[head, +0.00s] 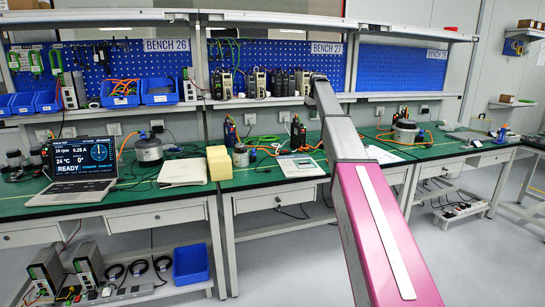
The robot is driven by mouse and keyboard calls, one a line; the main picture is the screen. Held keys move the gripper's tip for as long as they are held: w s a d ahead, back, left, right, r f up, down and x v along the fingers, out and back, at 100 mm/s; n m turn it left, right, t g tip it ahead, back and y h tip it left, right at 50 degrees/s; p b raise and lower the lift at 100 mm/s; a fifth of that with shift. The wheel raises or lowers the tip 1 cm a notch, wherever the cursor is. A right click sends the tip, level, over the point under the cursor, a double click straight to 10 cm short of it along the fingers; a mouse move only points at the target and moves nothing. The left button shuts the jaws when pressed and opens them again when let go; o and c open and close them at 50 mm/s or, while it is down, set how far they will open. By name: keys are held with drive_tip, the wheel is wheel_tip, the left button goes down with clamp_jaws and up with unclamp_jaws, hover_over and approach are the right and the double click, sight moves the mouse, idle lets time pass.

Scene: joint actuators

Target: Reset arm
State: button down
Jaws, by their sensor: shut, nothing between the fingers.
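My arm reaches from the bottom right up to the middle of the head view. It has a pink link with a pale strip, then grey links that narrow toward a dark end in front of the shelf. I cannot make out my gripper or its fingers at that far end. The arm hides part of the middle bench and the shelf behind it.
Green-topped benches (125,193) run across the view. They bear a laptop (75,165), a yellow block (219,163), a white panel device (300,166) and round metal motors (149,150). A blue bin (191,264) sits low at left. Grey floor (470,262) is open at right.

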drive_tip(key=s+a+f+m+g, duration=0.1)
drive_tip(key=s+f, duration=1.1)
drive_tip(key=f, duration=0.4)
drive_tip(key=s+f+m+g, duration=0.1)
drive_tip(key=s+f, duration=1.2)
drive_tip(key=f, duration=0.3)
drive_tip(key=s+f, duration=0.5)
drive_tip(key=s, duration=0.4)
drive_tip(key=s+f+m, duration=0.1)
drive_tip(key=s+f, duration=0.4)
drive_tip(key=s, duration=0.5)
drive_tip(key=s+f+g, duration=0.1)
drive_tip(key=s+f, duration=0.4)
drive_tip(key=s, duration=0.4)
drive_tip(key=shift+s+a+f+m+h, duration=0.2)
drive_tip(key=shift+f+m+h, duration=0.1)
drive_tip(key=shift+f, duration=0.1)
